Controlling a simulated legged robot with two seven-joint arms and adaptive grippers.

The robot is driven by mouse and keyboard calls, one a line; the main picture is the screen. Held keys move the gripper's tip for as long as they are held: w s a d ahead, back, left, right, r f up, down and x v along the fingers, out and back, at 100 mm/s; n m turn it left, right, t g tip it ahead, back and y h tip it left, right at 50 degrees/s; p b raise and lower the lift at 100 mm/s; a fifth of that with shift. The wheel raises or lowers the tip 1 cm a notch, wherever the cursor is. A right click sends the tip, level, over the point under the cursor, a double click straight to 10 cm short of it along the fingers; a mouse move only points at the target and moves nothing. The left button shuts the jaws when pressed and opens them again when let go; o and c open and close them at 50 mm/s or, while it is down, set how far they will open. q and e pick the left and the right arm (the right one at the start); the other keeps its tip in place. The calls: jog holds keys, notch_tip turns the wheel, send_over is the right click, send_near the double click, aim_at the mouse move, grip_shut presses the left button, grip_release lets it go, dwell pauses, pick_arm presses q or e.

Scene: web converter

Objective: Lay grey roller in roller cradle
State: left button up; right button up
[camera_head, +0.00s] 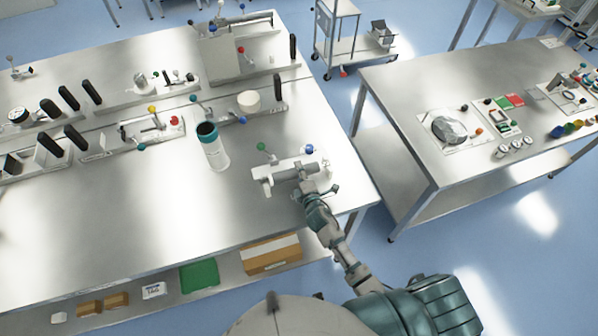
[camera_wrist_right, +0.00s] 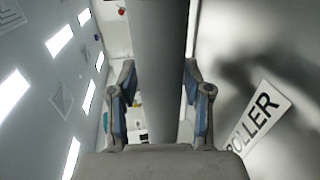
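The grey roller (camera_head: 294,173) is at the white roller cradle (camera_head: 265,182) near the right end of the left bench. It lies roughly along the cradle; I cannot tell whether it rests fully in the supports. My right gripper (camera_head: 307,188) is at the roller from the near side. In the right wrist view the roller (camera_wrist_right: 158,60) runs between the two fingers of my right gripper (camera_wrist_right: 159,85), which appear to touch it on both sides. A white plate with the word ROLLER (camera_wrist_right: 260,117) shows at the right there. My left gripper is not in view.
A white canister with a dark teal top (camera_head: 213,148) stands left of the cradle. A green knob (camera_head: 262,147) and a blue knob (camera_head: 309,149) rise behind the roller. The bench front (camera_head: 150,220) is clear. A second bench (camera_head: 400,85) stands to the right.

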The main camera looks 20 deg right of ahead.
jog(key=shift+o, duration=0.8)
jog(key=shift+d, duration=0.15)
jog(key=shift+d+f, duration=0.1)
jog(key=shift+d, duration=0.15)
jog(key=shift+s, duration=0.2)
jog(key=s, duration=0.3)
jog(key=s+r, duration=0.1)
jog(key=s, duration=0.3)
jog(key=s+r, duration=0.1)
jog(key=s, duration=0.2)
jog(key=shift+s, duration=0.35)
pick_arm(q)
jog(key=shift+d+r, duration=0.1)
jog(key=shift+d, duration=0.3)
pick_arm(e)
jog(key=shift+s+d, duration=0.2)
jog(key=shift+s, duration=0.15)
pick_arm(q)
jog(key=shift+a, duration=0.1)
pick_arm(e)
jog(key=shift+a, duration=0.15)
